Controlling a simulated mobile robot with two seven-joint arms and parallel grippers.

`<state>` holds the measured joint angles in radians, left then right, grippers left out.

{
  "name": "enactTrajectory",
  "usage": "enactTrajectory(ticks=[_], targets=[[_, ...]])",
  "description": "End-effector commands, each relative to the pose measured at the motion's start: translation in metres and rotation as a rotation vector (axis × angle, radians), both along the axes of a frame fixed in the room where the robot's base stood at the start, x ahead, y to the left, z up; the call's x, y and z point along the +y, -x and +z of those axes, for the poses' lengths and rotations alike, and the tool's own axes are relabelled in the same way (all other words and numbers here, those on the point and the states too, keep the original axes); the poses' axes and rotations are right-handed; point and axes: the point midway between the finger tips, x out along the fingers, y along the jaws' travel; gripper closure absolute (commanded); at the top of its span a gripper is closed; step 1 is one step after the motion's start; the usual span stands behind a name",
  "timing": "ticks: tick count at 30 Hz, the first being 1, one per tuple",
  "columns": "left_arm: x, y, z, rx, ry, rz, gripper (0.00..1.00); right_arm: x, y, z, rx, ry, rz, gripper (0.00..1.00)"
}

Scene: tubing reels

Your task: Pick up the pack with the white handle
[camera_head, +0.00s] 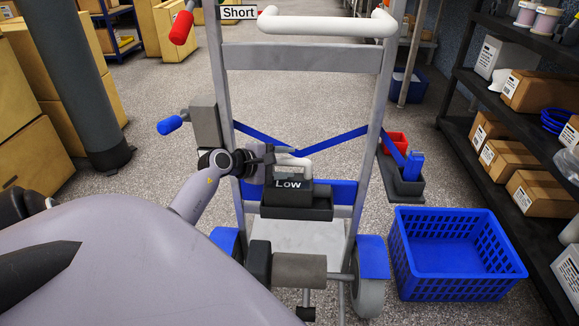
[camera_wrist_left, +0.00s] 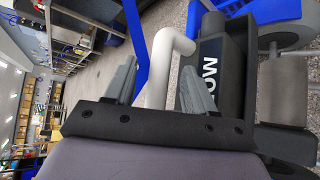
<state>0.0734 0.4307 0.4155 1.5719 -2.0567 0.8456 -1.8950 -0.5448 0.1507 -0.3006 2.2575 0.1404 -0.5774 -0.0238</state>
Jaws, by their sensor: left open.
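The pack (camera_head: 288,190) is dark grey with "Low" in white on its front. It sits in a black holder (camera_head: 296,209) on the hand truck. Its white handle (camera_head: 294,164) rises at the top, partly hidden by my left gripper (camera_head: 272,153). In the left wrist view the bent white handle (camera_wrist_left: 162,62) runs between the two grey fingers of the left gripper (camera_wrist_left: 158,84), and the pack (camera_wrist_left: 227,70) lies just right of the right finger. The left gripper is open around the handle, with a gap beside the left finger. My right gripper is not in view.
The grey hand truck (camera_head: 303,57) has a white top bar, blue straps, and red and blue side knobs. A blue crate (camera_head: 450,285) stands on the floor at right, beside a shelf (camera_head: 500,180) of boxes. Brown boxes stand at left.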

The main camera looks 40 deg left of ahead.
Motion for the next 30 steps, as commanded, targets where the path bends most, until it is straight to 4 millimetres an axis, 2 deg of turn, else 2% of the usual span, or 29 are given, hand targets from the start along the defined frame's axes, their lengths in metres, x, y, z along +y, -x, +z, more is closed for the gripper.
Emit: enactTrajectory(ticks=[4,12,17,18,30], targets=[[-0.0018,-0.0088,-0.0039,0.0,0.001,0.0,0.45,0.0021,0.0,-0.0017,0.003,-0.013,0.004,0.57],[-0.0023,-0.0096,-0.0042,0.001,0.0,0.0,0.45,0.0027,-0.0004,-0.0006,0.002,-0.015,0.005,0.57],[-0.0021,-0.0095,-0.0042,0.001,0.0,0.0,0.97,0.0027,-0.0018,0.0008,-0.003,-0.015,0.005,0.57],[-0.0022,-0.0095,-0.0043,0.001,0.0,0.0,1.0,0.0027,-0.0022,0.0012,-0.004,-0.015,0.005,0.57],[-0.0023,-0.0092,-0.0045,0.002,0.0,-0.001,1.0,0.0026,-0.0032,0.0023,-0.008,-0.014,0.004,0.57]])
